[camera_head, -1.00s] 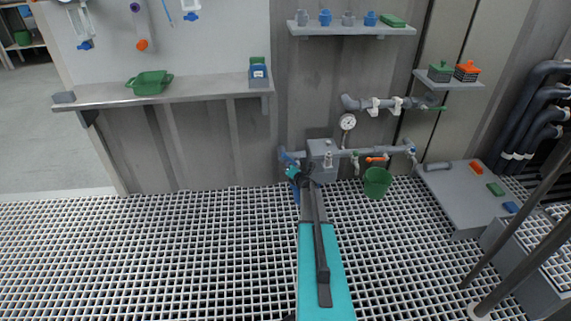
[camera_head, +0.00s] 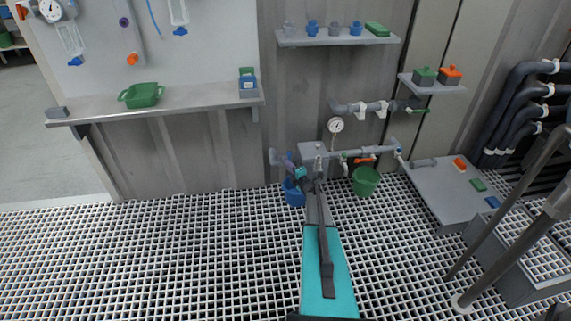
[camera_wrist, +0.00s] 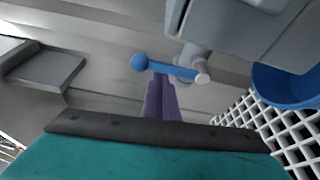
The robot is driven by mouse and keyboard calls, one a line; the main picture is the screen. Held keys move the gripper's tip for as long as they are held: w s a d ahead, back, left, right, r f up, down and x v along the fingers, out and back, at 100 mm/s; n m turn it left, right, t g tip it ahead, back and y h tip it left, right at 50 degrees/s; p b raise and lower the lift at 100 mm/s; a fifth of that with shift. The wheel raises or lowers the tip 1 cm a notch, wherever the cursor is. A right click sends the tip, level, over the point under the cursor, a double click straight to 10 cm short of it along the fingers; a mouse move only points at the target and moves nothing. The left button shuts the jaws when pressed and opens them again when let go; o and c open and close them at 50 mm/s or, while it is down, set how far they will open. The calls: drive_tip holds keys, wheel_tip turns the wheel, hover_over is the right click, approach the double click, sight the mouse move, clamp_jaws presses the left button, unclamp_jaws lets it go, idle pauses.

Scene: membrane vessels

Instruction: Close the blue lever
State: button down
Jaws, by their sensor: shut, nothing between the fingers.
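The blue lever (camera_wrist: 170,67) shows in the wrist view as a short blue bar with a ball at its left end. Its right end meets a grey valve body on a pipe (camera_wrist: 194,55). My gripper (camera_wrist: 160,78) has its purple fingers together and empty, with the tips at the bar's lower edge, just right of the ball. I cannot tell whether they touch it. In the head view my gripper (camera_head: 291,164) is at the left end of the wall pipework, where the blue lever is small and partly hidden by my arm.
A blue bucket (camera_head: 294,193) is below the valve, close to my gripper. A grey box (camera_head: 315,152), a gauge (camera_head: 336,125), an orange lever (camera_head: 364,159) and a green bucket (camera_head: 366,181) are to the right. A grey bench (camera_head: 160,105) is at the left. The grating is clear at the left.

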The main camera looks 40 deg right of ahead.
drive_tip(key=shift+s+d, duration=0.1)
drive_tip(key=shift+d, duration=0.05)
idle(0.5)
drive_tip(key=w+a, duration=0.2)
drive_tip(key=a, duration=0.2)
drive_tip(key=v, duration=0.9)
drive_tip(key=shift+s, duration=0.35)
drive_tip(key=shift+w+f, duration=0.1)
drive_tip(key=shift+f, duration=0.05)
